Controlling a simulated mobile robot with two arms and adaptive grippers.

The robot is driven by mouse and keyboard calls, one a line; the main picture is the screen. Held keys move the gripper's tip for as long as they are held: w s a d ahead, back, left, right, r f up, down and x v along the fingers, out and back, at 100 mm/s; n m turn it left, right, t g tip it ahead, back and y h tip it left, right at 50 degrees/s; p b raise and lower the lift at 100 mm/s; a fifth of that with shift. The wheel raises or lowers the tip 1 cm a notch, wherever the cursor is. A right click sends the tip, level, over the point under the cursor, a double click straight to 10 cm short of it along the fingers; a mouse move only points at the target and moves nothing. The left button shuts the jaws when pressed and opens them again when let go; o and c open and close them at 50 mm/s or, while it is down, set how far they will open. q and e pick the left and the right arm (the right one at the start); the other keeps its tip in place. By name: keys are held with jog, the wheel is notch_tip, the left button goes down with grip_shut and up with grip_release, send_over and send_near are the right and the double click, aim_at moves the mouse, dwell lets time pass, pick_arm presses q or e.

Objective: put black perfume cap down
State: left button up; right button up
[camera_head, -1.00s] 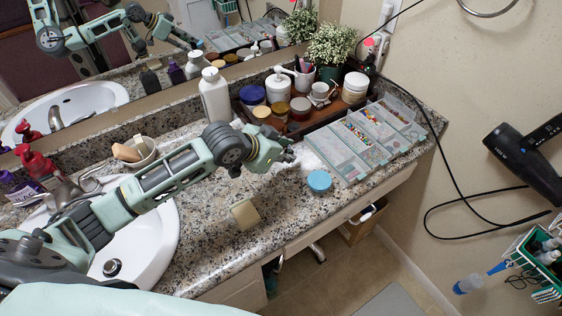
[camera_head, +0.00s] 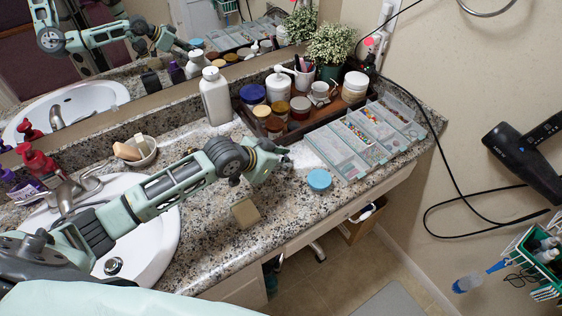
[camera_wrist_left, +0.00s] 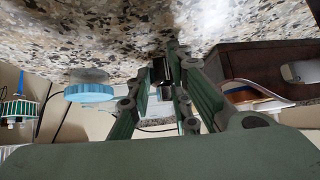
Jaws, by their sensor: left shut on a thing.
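My left gripper (camera_head: 283,160) is over the granite counter, left of the bead organizer and above a round blue-lidded jar (camera_head: 319,180) in the head view. In the left wrist view its green fingers (camera_wrist_left: 162,85) are shut on the small, shiny black perfume cap (camera_wrist_left: 160,69). The cap is close to the counter surface; I cannot tell whether it touches. In the head view the cap is too small and hidden by the gripper to make out. My right gripper is not in view.
The bead organizer (camera_head: 335,153) lies to the right. A wooden tray (camera_head: 318,117) with jars and a white bottle (camera_head: 215,96) stand behind. A beige block (camera_head: 246,213) sits near the front edge. The sink (camera_head: 150,245) is at left.

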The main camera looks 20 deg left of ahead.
pick_arm(q)
jog(key=shift+s+f, duration=0.3)
jog(key=shift+f, duration=0.25)
jog(key=o, duration=0.8)
jog(key=shift+s+f, duration=0.15)
jog(key=shift+f, duration=0.05)
jog(key=shift+d+g, duration=0.1)
jog(key=shift+g, duration=0.2)
jog(key=shift+f, duration=0.1)
jog(key=shift+r, duration=0.4)
jog(key=v, duration=1.2)
jog(key=shift+w+r, duration=0.25)
jog(key=shift+r, duration=0.2)
